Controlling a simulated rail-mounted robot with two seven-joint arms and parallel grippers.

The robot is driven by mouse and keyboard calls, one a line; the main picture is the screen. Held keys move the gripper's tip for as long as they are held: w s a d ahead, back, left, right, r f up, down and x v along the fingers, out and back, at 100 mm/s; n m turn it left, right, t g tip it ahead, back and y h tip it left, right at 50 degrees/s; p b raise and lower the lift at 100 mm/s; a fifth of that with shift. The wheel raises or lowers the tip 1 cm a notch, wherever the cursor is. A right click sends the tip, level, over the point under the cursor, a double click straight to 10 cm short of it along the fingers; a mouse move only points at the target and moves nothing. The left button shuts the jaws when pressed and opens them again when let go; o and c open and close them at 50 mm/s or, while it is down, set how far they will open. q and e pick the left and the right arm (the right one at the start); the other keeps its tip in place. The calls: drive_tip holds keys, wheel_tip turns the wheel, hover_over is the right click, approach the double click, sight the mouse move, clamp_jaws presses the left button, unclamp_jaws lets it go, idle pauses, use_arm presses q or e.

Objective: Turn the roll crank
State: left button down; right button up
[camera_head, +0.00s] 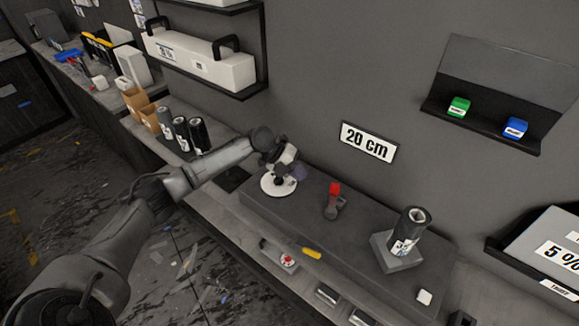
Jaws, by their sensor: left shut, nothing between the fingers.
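A small grey lever-like part with a red top (334,189), possibly the roll crank, stands on the grey bench block (365,250). A dark roll (411,221) stands upright on a square grey base to its right. My left gripper (285,172) is over a white round disc (276,186) at the left end of the block, to the left of the red-topped part and apart from it. It is shut with nothing seen in it. Its fingertips are small and partly unclear against the disc. My right gripper is not in view.
Several dark rolls (181,134) stand on the bench to the left. A wall shelf (480,124) holds green and blue boxes.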

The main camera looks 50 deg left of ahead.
sight(333, 200)
use_arm(q)
drive_tip(key=x, duration=0.4)
drive_tip(key=shift+w+d+f, duration=0.2)
drive_tip(key=shift+f, duration=0.05)
drive_tip(key=shift+w+d+p, duration=0.45)
drive_tip(key=shift+w+d, duration=0.45)
drive_tip(key=shift+d, duration=0.25)
drive_tip(key=shift+w+d+f, duration=0.1)
drive_tip(key=shift+w+d, duration=0.2)
drive_tip(key=shift+d, duration=0.15)
drive_tip(key=b, duration=0.2)
drive_tip(key=w+b, duration=0.1)
drive_tip(key=b, duration=0.1)
drive_tip(key=shift+w+d+f+b, duration=0.2)
drive_tip(key=shift+d+f+b, duration=0.1)
drive_tip(key=shift+b, duration=0.1)
drive_tip(key=shift+w+d+r+b, duration=0.15)
drive_tip(key=shift+r+b, duration=0.05)
drive_tip(key=shift+b, duration=0.1)
drive_tip(key=shift+r, duration=0.1)
